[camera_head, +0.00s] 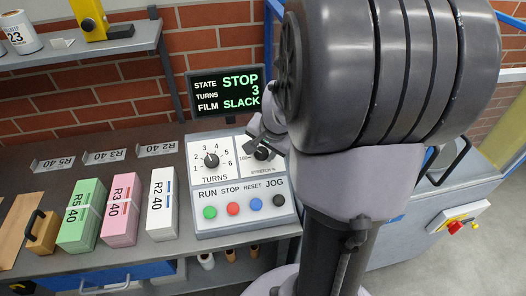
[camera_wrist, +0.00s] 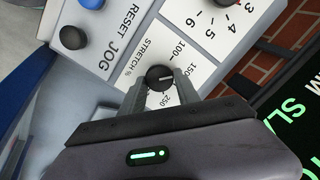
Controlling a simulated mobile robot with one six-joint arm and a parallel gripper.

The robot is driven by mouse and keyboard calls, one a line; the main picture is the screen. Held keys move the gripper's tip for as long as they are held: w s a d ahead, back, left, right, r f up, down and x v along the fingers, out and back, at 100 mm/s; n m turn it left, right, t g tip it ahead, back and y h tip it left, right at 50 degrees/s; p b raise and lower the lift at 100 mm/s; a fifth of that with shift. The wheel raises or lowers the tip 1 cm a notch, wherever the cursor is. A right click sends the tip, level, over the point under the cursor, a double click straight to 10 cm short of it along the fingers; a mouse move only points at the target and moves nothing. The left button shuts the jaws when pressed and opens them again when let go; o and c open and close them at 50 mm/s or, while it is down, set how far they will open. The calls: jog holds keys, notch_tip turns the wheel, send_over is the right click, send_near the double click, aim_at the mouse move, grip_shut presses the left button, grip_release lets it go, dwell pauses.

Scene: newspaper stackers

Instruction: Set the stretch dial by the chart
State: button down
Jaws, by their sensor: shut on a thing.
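The stretch dial (camera_wrist: 159,75) is a small black knob on the white control panel (camera_head: 222,182). In the wrist view my gripper (camera_wrist: 160,82) has one finger on each side of it and is shut on it. The dial's white mark points right, roughly toward the 150 side; its exact setting is hard to read beside the finger. Printed 100, 150 and 250 show around it. In the head view my arm partly hides the dial (camera_head: 262,154). No chart is recognisable in either view.
The TURNS dial (camera_head: 211,160) sits left of it. Below are green, red, blue and black buttons (camera_head: 279,200). The display (camera_head: 224,91) reads STOP, 3, SLACK. Green (camera_head: 83,215), pink (camera_head: 122,210) and white bundles (camera_head: 162,204) stand on the grey bench at left.

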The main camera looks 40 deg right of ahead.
jog(key=shift+m, duration=0.3)
dwell(0.4)
jog(key=c, duration=1)
grip_release()
jog(key=shift+o, duration=0.2)
jog(key=shift+r, duration=0.1)
jog(key=p+v, duration=0.7)
jog(key=v, duration=1)
jog(key=shift+s, duration=0.25)
jog(key=shift+d, duration=0.1)
